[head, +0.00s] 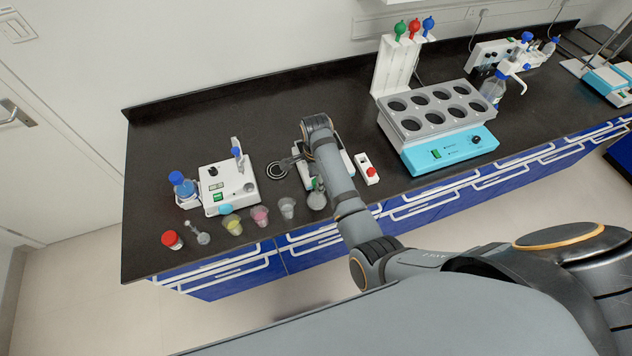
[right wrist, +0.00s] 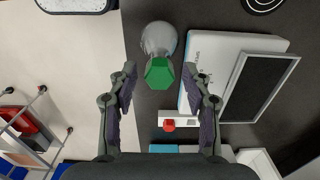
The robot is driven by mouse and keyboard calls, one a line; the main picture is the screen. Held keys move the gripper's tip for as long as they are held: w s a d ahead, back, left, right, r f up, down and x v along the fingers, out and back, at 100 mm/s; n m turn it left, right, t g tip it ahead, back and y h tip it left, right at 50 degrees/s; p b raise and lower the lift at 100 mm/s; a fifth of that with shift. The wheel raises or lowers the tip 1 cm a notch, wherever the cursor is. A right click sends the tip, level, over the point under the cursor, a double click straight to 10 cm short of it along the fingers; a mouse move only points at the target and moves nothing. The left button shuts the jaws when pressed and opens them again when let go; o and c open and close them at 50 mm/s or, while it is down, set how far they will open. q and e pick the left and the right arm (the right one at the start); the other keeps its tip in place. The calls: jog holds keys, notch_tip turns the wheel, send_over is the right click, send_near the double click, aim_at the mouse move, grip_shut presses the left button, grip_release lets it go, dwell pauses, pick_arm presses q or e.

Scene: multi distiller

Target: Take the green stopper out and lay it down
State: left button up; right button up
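The green stopper (right wrist: 160,72) sits in the mouth of a clear glass flask (right wrist: 158,38) in the right wrist view. My right gripper (right wrist: 161,78) is open, and the stopper appears between its fingertips with a gap on each side. I cannot tell whether the fingers are level with it in depth. In the head view the flask (head: 317,199) stands near the bench's front edge, partly behind my right arm. The stopper is hard to make out there. My left gripper is not in view.
A white device with a dark panel (right wrist: 259,87) and a small white box with a red knob (head: 371,172) stand close by. Several beakers, including a pink one (head: 260,216), line the front edge. Dark bench (head: 160,140) is clear at the back left.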

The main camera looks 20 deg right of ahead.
jog(key=shift+s+a+r, duration=0.1)
jog(key=shift+s+r, duration=0.05)
jog(key=shift+c, duration=2.4)
jog(key=shift+d+f, duration=0.2)
jog(key=shift+d, duration=0.1)
jog(key=shift+c, duration=0.3)
jog(key=shift+a, duration=0.1)
jog(key=shift+r, duration=0.1)
